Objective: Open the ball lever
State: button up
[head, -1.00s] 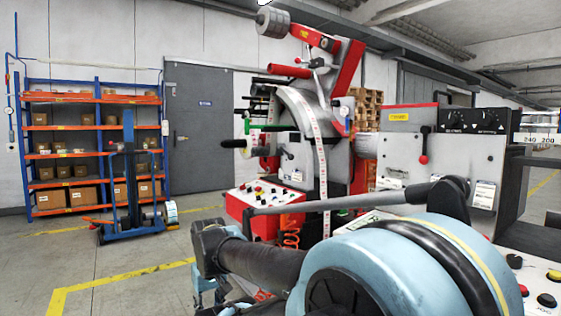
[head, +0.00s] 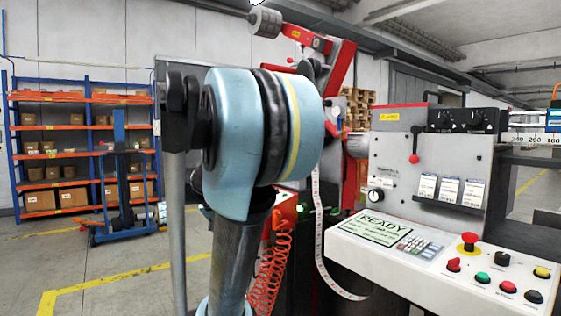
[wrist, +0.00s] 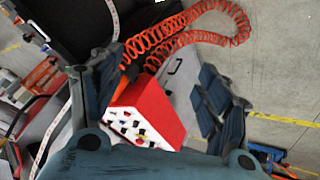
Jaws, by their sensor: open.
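A short black lever with a red ball at its lower end (head: 414,158) hangs on the grey front panel (head: 388,160) of the machine, right of centre in the head view. It points downward. My arm stands upright left of it in the head view, well apart from it. My gripper (wrist: 160,68) shows in the wrist view with its two dark fingers spread apart and nothing held between them. The ball lever cannot be made out in the wrist view. The fingers are not visible in the head view.
A white console (head: 400,236) with a READY display, buttons and a red stop knob (head: 468,240) juts out below the panel. An orange coiled hose (head: 268,270) hangs beside my arm. Free floor is at left.

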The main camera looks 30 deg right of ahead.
jog(key=w+d+r+m+t+h, duration=0.15)
jog(key=w+d+r+h, duration=0.35)
jog(key=w+d, duration=0.5)
jog(key=w+d+r+m+h, duration=0.25)
jog(key=w+d+r, duration=0.5)
jog(key=w, duration=0.45)
jog(key=w+d+r+m+h, duration=0.35)
jog(key=w+d+r, duration=0.25)
jog(key=w+d, duration=0.45)
jog(key=shift+n, duration=0.25)
jog(key=x, duration=1.1)
jog(key=w+x, duration=0.1)
jog(key=x, duration=0.5)
jog(key=shift+w+f, duration=0.1)
jog(key=shift+w, duration=0.05)
jog(key=c, duration=1.5)
jog(key=shift+w+a, duration=0.1)
jog(key=shift+a, duration=0.05)
jog(key=shift+c, duration=0.2)
